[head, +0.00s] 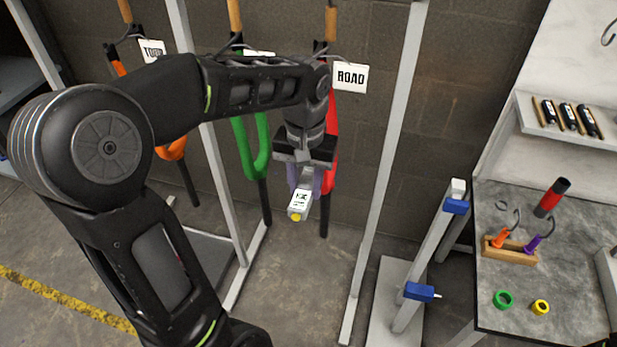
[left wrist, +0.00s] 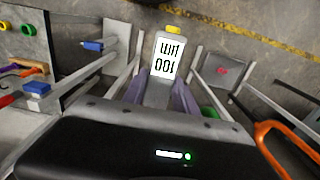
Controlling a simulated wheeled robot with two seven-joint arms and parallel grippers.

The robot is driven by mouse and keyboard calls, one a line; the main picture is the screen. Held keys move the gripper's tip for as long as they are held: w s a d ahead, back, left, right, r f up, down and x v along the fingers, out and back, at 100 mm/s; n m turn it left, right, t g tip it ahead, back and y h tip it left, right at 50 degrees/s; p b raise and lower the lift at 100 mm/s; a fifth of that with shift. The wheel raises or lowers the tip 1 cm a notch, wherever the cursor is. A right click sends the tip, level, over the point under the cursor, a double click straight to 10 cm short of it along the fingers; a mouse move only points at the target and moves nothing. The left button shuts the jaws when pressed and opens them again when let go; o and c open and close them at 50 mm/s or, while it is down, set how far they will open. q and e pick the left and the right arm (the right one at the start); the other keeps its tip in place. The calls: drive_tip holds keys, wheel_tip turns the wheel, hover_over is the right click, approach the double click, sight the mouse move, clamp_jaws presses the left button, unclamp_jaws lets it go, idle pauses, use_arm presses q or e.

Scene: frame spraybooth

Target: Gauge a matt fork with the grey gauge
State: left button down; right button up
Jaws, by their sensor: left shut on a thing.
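My left gripper (head: 305,186) is shut on the grey gauge (head: 301,202), which has a lit white display and a yellow tip. In the left wrist view the gauge (left wrist: 168,62) sits between the purple fingers, its display readable upside down. A red fork (head: 331,135) hangs behind the gripper under a ROAD tag (head: 350,77), partly hidden; I cannot tell whether the gauge touches it. A green fork (head: 243,160) hangs left of it. An orange fork (head: 171,150) hangs further left, partly behind my arm; it also shows in the left wrist view (left wrist: 268,135). Which fork is matt is unclear.
Grey rack posts (head: 385,160) stand either side of the forks. A stand with blue clamps (head: 419,292) is to the right. The grey table (head: 560,300) holds a wooden block (head: 510,251) with hooks, a red-black cylinder (head: 551,197), and green (head: 503,299) and yellow (head: 540,307) rings.

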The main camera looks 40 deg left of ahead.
sight(299, 202)
use_arm(q)
drive_tip(key=shift+s+d+b, duration=0.1)
drive_tip(key=shift+s+d, duration=0.15)
drive_tip(key=shift+s, duration=0.45)
drive_tip(key=shift+s+d+b, duration=0.15)
drive_tip(key=shift+s+d, duration=0.15)
drive_tip(key=shift+s, duration=0.45)
drive_tip(key=shift+s+d+b, duration=0.1)
drive_tip(key=shift+s+d, duration=0.15)
drive_tip(key=shift+s, duration=0.45)
drive_tip(key=shift+w, duration=0.1)
drive_tip(key=w, duration=0.1)
drive_tip(key=w+r, duration=0.1)
drive_tip(key=w, duration=0.2)
drive_tip(key=shift+a+r, duration=0.15)
drive_tip(key=shift+a, duration=0.25)
drive_tip(key=w+d+f+m, duration=0.3)
drive_tip(key=w+d+f, duration=0.5)
drive_tip(key=w+d, duration=0.3)
drive_tip(key=shift+w+f+m, duration=0.25)
drive_tip(key=shift+w+m, duration=0.15)
drive_tip(key=shift+w, duration=0.15)
